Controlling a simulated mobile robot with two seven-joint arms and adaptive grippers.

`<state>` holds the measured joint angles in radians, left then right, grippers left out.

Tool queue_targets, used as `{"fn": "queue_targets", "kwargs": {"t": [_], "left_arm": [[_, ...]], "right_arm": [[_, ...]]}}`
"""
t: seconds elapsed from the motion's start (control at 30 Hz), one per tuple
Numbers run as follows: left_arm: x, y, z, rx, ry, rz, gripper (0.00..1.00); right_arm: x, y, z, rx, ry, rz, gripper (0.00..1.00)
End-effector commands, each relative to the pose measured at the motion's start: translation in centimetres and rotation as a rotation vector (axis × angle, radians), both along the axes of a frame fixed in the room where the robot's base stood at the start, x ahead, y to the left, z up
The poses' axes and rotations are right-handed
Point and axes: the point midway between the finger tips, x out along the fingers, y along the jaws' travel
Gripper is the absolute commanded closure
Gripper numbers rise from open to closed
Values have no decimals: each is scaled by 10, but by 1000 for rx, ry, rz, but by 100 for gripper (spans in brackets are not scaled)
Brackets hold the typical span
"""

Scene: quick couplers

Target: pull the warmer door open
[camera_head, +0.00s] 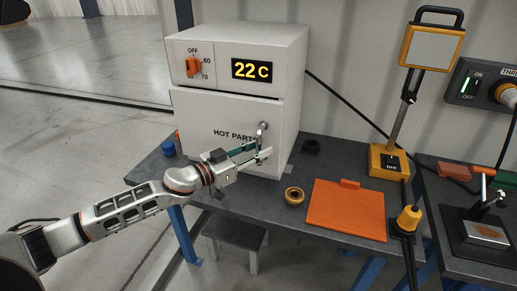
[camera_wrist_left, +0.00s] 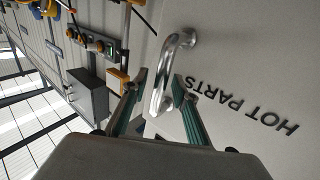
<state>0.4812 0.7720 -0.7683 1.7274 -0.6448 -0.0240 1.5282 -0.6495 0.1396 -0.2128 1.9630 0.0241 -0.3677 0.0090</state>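The warmer (camera_head: 240,90) is a white box on the bench with an orange dial and a display reading 22 C. Its door (camera_head: 205,112), lettered HOT PARTS, looks shut. The silver door handle (camera_head: 264,127) is at the door's right side. My left gripper (camera_head: 265,150) is in front of the door near the handle. In the left wrist view the handle (camera_wrist_left: 164,80) is a curved bar between the tips of my open left gripper (camera_wrist_left: 159,83). I cannot tell whether a finger touches it. My right gripper is not in view.
The dark bench (camera_head: 265,205) holds an orange mat (camera_head: 346,212), a brass ring (camera_head: 294,196), a black ring (camera_head: 311,146) and a yellow lamp (camera_head: 390,160). A blue cap (camera_head: 168,147) is left of the warmer. A stool (camera_head: 236,233) stands below.

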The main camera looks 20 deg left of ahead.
Motion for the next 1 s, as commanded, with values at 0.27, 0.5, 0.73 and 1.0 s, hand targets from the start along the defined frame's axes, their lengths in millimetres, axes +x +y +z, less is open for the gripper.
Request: {"fn": "queue_targets", "kwargs": {"t": [0.27, 0.5, 0.73, 1.0], "left_arm": [[1, 0, 0, 0, 0, 0, 77], [0, 0, 0, 0, 0, 0, 100], [-8, 3, -2, 1, 2, -22, 100], [-52, 19, -4, 3, 4, -158, 100]], "right_arm": [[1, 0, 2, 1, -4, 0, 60], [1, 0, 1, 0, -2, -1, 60], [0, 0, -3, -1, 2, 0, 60], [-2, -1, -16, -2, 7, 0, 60]]}}
